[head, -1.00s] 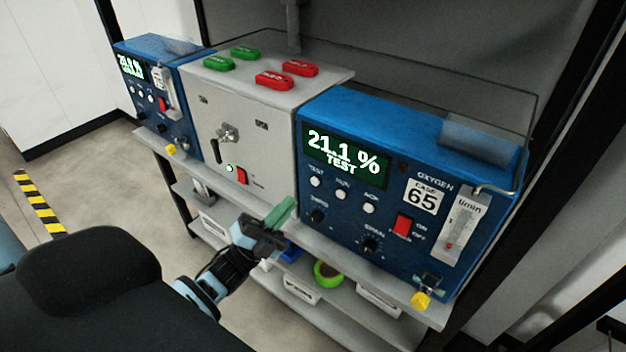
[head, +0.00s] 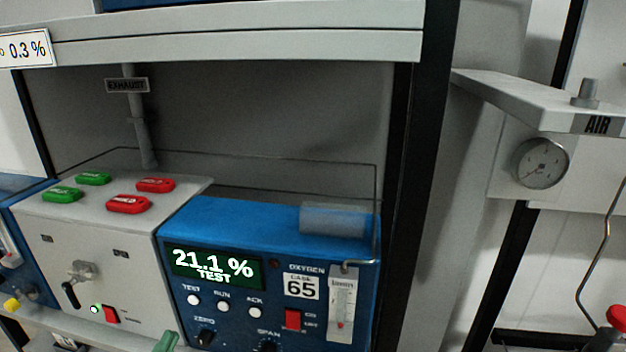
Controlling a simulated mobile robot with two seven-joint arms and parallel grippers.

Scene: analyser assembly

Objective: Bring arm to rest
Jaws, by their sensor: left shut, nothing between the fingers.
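Only the green fingertips of my left gripper (head: 166,341) show, at the bottom edge of the head view. They are shut with nothing seen between them. They are in front of the lower left corner of the blue oxygen analyser (head: 225,288); I cannot tell how large the gap is. The rest of the left arm is below the picture. The analyser's display reads 21.1 % TEST. My right gripper is not in view.
A grey box (head: 70,252) with two green and two red tags on top stands left of the analyser. A shelf board (head: 240,38) runs above. A black rack post (head: 415,180) stands to the right, then an air panel with a gauge (head: 541,162).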

